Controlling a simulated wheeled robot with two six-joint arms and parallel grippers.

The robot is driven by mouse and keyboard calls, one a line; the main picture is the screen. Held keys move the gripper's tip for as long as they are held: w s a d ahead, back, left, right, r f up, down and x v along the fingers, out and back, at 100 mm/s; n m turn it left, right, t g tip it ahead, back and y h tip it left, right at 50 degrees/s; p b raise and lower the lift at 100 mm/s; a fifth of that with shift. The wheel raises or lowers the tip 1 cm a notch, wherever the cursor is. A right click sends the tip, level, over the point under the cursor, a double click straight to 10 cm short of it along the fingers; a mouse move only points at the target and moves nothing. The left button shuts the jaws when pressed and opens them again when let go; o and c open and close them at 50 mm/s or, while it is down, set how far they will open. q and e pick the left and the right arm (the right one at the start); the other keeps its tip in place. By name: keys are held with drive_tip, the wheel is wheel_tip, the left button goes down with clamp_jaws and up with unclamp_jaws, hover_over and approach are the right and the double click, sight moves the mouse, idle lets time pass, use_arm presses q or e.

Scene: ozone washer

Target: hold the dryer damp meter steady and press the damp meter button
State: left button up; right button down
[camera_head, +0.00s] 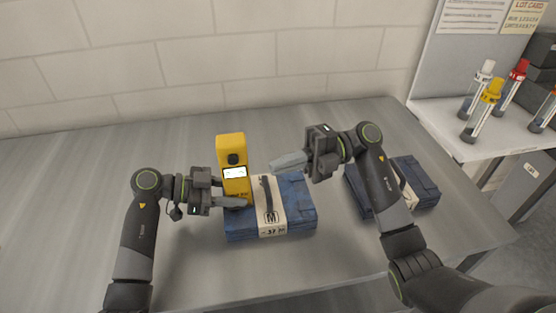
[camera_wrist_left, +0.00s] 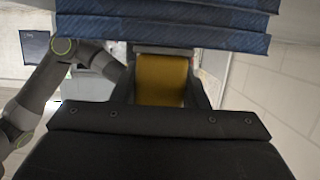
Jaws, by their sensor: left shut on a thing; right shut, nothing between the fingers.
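The yellow damp meter (camera_head: 232,152) stands upright at the left end of a folded blue bundle, with a dark round button (camera_head: 233,159) and a small lit screen (camera_head: 234,173) on its face. My left gripper (camera_head: 226,202) is shut on the lower part of the meter; its yellow body also shows between the fingers in the left wrist view (camera_wrist_left: 161,82). My right gripper (camera_head: 284,163) is shut and empty, to the right of the meter and apart from it, at about the height of the screen in the picture.
The folded blue bundle (camera_head: 296,204) with a pale band lies beside the meter. A second blue bundle (camera_head: 413,178) lies partly behind my right arm. Capped tubes (camera_head: 483,108) stand on a side shelf at the right. The grey table (camera_head: 70,190) is clear at the left.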

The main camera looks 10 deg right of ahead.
sight(233, 160)
drive_tip(key=w+a, duration=0.2)
drive_tip(key=a, duration=0.5)
drive_tip(key=shift+f, duration=0.1)
idle(0.5)
